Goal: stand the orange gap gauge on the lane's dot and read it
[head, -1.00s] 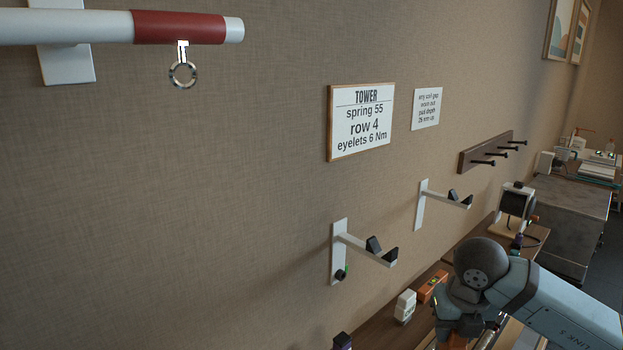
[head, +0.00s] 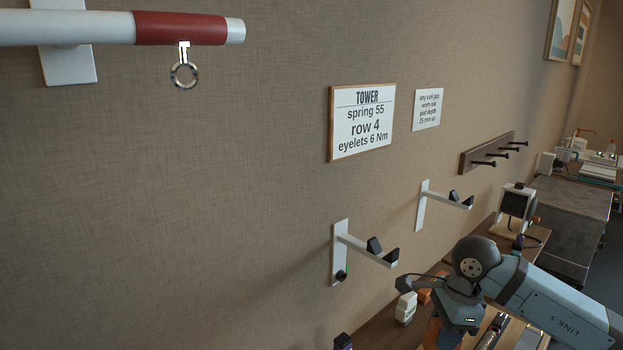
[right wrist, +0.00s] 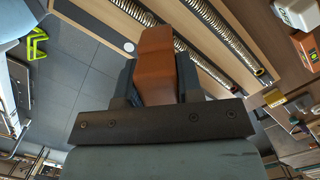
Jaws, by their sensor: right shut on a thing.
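The orange gap gauge (right wrist: 155,60) is between the two dark fingers of my right gripper (right wrist: 157,82) in the right wrist view. The gripper is shut on it. A white dot (right wrist: 128,46) shows on a wooden board left of the gauge. Long coil springs (right wrist: 232,38) lie in dark lanes beyond and to the right of it. The gauge appears above the boards, and I cannot tell whether its far end touches anything. In the head view my right arm comes in at the lower right, with its jaws largely hidden. My left gripper is out of view.
Two white wall brackets (head: 365,252) (head: 446,195) jut out above the wooden bench. A small white bottle (head: 405,308) and an orange item stand close to my right wrist. A tower sign (head: 361,122) and a smaller note (head: 427,109) hang on the wall.

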